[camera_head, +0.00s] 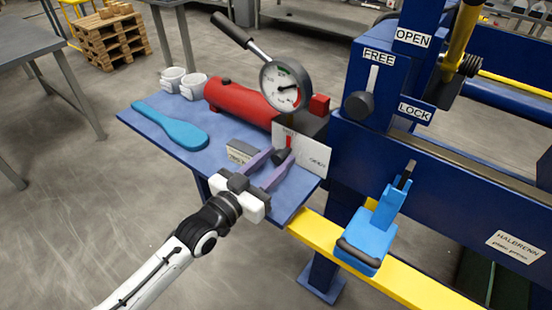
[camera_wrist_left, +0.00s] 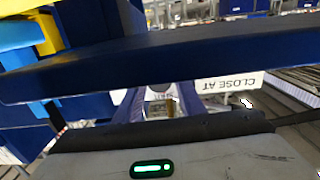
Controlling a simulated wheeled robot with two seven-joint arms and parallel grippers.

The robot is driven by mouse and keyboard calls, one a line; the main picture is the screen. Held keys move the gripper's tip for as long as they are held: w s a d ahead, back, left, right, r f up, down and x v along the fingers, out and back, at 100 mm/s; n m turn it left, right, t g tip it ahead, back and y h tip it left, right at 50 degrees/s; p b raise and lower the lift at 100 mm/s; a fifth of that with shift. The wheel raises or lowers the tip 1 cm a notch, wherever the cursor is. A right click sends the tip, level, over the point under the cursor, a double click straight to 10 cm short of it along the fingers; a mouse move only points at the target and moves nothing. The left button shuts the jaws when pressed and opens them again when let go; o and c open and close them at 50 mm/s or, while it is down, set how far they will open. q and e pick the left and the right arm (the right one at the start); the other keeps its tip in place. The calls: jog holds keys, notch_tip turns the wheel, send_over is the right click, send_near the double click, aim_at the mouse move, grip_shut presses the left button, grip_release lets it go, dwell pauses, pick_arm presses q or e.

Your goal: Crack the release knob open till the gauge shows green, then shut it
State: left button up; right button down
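The dark release knob (camera_head: 281,156) sits low in front of an upright white label plate (camera_head: 313,155), with a red mark above it. My left gripper (camera_head: 283,159) reaches in from the front, its two purple fingers apart, one on each side of the knob. Contact with the knob cannot be made out. In the left wrist view, the fingers (camera_wrist_left: 165,103) stand apart with a small brass-coloured piece between them; the dark bar partly hides them. My right gripper is out of view.
A pump handle (camera_head: 238,35) rises behind. The blue press frame (camera_head: 450,180) and bright-blue piece (camera_head: 372,238) stand right.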

pick_arm(q)
jog(key=shift+c, duration=0.2)
jog(key=c, duration=0.7)
jog(key=shift+s+m+p, duration=0.1)
jog(key=shift+m+p, duration=0.3)
jog(key=shift+m, duration=0.7)
jog(key=o, duration=0.7)
jog(key=shift+o, duration=0.2)
jog(key=v, duration=1)
jog(key=shift+s, duration=0.1)
